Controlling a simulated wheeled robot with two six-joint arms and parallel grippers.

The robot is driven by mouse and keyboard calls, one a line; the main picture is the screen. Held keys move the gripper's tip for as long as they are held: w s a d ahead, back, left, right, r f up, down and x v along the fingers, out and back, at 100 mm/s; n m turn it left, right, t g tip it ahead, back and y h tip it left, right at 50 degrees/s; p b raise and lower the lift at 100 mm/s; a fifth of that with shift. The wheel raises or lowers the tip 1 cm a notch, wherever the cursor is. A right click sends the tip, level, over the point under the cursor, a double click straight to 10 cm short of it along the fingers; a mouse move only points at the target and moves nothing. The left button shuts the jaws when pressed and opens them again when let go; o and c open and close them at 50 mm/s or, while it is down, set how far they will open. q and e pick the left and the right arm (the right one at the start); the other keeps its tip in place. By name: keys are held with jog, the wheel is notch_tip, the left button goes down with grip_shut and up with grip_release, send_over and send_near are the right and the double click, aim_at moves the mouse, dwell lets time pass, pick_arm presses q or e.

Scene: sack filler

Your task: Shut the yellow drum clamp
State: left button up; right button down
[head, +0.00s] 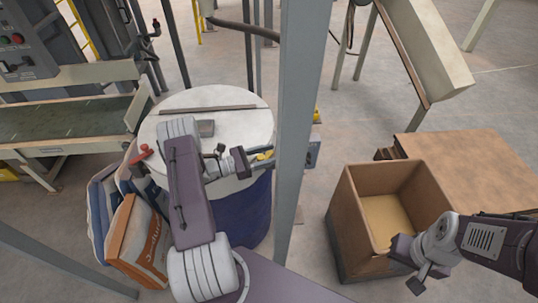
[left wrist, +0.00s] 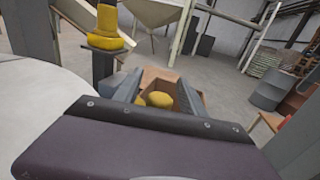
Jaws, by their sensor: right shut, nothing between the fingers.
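A dark blue drum (head: 240,212) with a round white lid (head: 225,112) stands left of centre in the head view. My left arm reaches over the lid, and its gripper (head: 262,160) points right at the rim. Small yellow parts, likely of the clamp (head: 264,155), show at its fingers. In the left wrist view the fingers (left wrist: 158,88) are apart, with yellow (left wrist: 158,99) between or beyond them; I cannot tell whether they touch it. A yellow-topped piece (left wrist: 108,32) stands to their left. My right gripper (head: 418,280) is shut and empty near an open carton.
A grey post (head: 294,130) rises close right of the drum and hides part of what is behind. The open carton (head: 355,235) and a brown table (head: 470,165) stand right. Sacks (head: 135,235) lean at the drum's left, below a conveyor (head: 65,125).

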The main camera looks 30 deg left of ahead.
pick_arm(q)
jog(key=shift+s+a, duration=0.25)
jog(key=b+v, duration=0.2)
jog(key=v, duration=0.6)
